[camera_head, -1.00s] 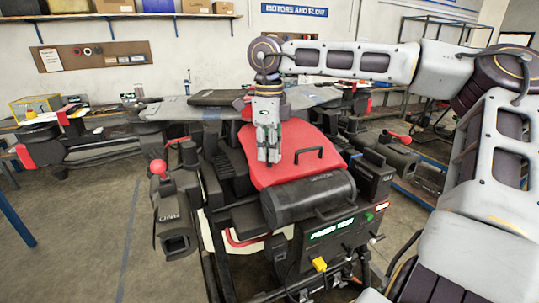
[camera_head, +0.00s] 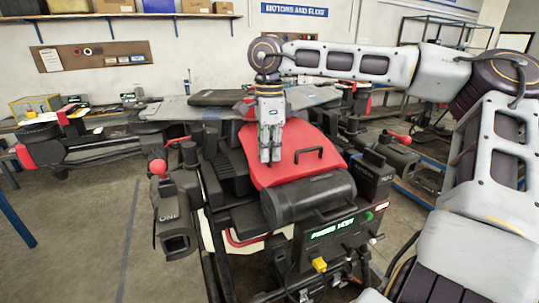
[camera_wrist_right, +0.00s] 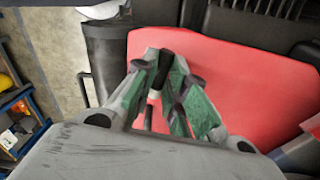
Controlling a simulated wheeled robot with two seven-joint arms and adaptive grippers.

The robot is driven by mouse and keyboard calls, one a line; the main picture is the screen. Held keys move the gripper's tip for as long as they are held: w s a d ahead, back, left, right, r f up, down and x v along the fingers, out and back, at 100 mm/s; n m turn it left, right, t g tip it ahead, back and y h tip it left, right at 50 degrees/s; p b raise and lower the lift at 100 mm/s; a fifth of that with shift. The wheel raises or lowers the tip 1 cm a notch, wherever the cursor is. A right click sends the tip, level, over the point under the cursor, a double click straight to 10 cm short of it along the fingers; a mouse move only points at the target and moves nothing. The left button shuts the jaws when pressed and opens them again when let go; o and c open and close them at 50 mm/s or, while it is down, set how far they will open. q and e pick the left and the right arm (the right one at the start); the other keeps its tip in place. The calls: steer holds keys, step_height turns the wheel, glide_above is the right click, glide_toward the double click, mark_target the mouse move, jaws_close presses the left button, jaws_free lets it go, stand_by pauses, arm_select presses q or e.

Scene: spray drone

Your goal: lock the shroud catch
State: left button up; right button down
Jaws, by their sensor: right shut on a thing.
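The red shroud (camera_head: 285,172) covers the middle of the drone, with a black handle (camera_head: 307,151) on it. It fills much of the right wrist view (camera_wrist_right: 235,90). My right gripper (camera_head: 270,157) points down over the shroud's left part. In the right wrist view its green-padded fingers (camera_wrist_right: 168,75) converge near the shroud's edge. They are shut on a small piece, taken to be the shroud catch, mostly hidden between them. Whether the catch is locked cannot be told. My left gripper is not in view.
A black cylindrical tank (camera_head: 310,197) and a panel with a lit green display (camera_head: 331,228) stand in front of the shroud. A red-knobbed lever (camera_head: 158,168) rises at the left. Drone arms spread to both sides. Open floor (camera_head: 85,240) lies at the left.

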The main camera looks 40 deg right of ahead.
steer(key=shift+n, duration=1.1)
steer(key=c, duration=1.4)
jaws_free()
steer(key=shift+o, duration=0.2)
steer(key=shift+r, duration=0.1)
step_height(320, 180, up, 12)
